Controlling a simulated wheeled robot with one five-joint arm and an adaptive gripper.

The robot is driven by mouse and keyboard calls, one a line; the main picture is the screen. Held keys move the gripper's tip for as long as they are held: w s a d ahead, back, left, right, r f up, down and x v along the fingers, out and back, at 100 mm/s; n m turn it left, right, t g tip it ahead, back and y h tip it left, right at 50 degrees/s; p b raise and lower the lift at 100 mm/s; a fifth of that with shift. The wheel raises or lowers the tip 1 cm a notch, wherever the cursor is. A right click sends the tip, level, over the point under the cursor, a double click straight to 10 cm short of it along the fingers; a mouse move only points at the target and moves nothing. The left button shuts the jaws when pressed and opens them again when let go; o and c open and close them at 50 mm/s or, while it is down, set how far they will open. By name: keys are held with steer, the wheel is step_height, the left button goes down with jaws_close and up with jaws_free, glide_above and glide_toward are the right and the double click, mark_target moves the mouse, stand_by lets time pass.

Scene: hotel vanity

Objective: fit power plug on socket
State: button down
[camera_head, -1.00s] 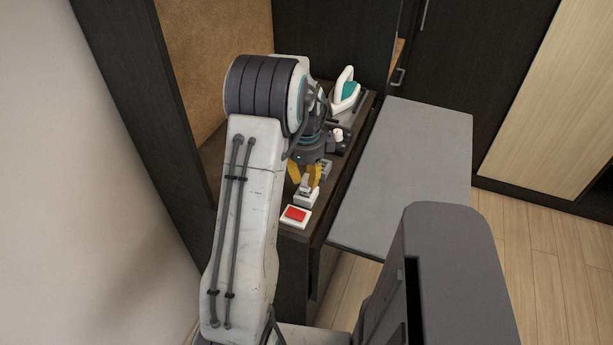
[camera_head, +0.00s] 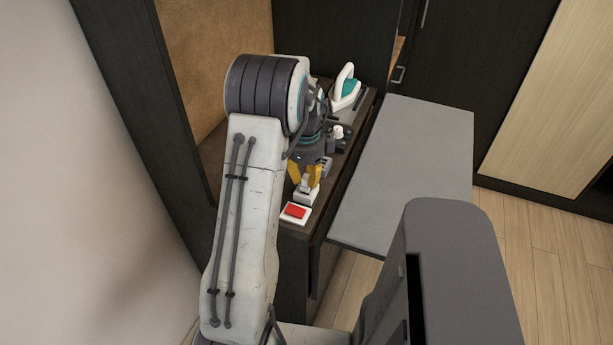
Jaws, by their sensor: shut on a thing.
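My gripper (camera_head: 304,177) points down over the near end of the dark vanity top, its yellow fingers shut on a small light-grey piece, which looks like the power plug (camera_head: 305,186). A small white block (camera_head: 306,198), which looks like the socket, sits on the vanity top directly below the fingertips. The grey piece is right above or against the block. I cannot tell whether it is seated in it. My arm hides part of the area to the left.
A red switch in a white frame (camera_head: 295,212) lies in front of the white block. A small grey block (camera_head: 326,167), a dark item with a white knob (camera_head: 338,132) and a white-and-teal iron (camera_head: 347,88) stand behind. A bare grey board (camera_head: 405,175) is at right.

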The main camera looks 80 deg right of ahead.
mark_target(306, 178)
steer(key=shift+f+b, duration=0.55)
steer(key=shift+f, duration=0.2)
stand_by(0.3)
steer(key=c, duration=1)
jaws_free()
steer(key=shift+c, duration=0.2)
step_height(306, 178, up, 12)
steer(key=shift+a, duration=0.25)
